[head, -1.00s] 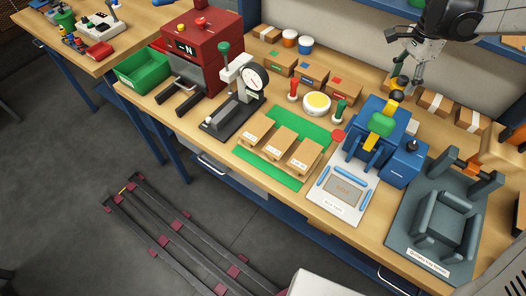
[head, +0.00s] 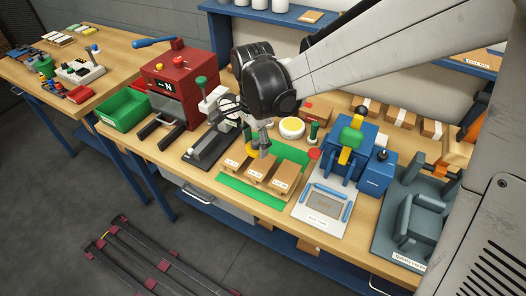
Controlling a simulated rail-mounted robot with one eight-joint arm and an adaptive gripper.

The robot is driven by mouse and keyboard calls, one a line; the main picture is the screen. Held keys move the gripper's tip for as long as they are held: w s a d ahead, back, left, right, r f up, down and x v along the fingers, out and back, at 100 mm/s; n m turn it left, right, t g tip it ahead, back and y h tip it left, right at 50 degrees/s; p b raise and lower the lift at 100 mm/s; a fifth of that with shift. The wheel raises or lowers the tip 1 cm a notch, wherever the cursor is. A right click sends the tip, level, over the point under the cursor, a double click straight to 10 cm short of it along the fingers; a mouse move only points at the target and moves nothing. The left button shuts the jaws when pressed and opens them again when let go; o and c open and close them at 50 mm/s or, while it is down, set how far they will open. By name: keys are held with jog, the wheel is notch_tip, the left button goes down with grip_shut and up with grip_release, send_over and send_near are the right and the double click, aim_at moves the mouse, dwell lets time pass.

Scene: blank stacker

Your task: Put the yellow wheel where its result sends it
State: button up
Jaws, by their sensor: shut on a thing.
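My gripper (head: 262,147) is low over the back of the green mat (head: 236,187), next to the brown blocks. It is shut on a small yellow piece (head: 265,154), which I take to be the yellow wheel; the fingers hide most of it. Three brown blocks with white labels stand on the mat: left (head: 235,160), middle (head: 258,169) and right (head: 286,178). Their label text is too small to read surely. The dark-based gauge stand with a green knob (head: 201,82) is left of my gripper, its dial hidden behind my arm.
A red press (head: 178,82) and green bin (head: 123,110) stand left. A white tray (head: 319,218), blue machine (head: 345,160) and grey fixture (head: 412,215) are right. My arm covers the back middle.

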jog(key=shift+f, duration=0.2)
jog(key=p, duration=0.1)
send_over(282, 157)
notch_tip(282, 157, down, 7)
jog(key=shift+r, duration=0.1)
jog(key=shift+f+p, duration=0.3)
jog(key=shift+f, duration=1.7)
jog(key=shift+f, duration=0.2)
jog(key=o, duration=1.3)
jog(key=shift+r, duration=0.1)
jog(key=shift+o, duration=0.6)
notch_tip(282, 157, up, 12)
jog(key=shift+r, duration=0.15)
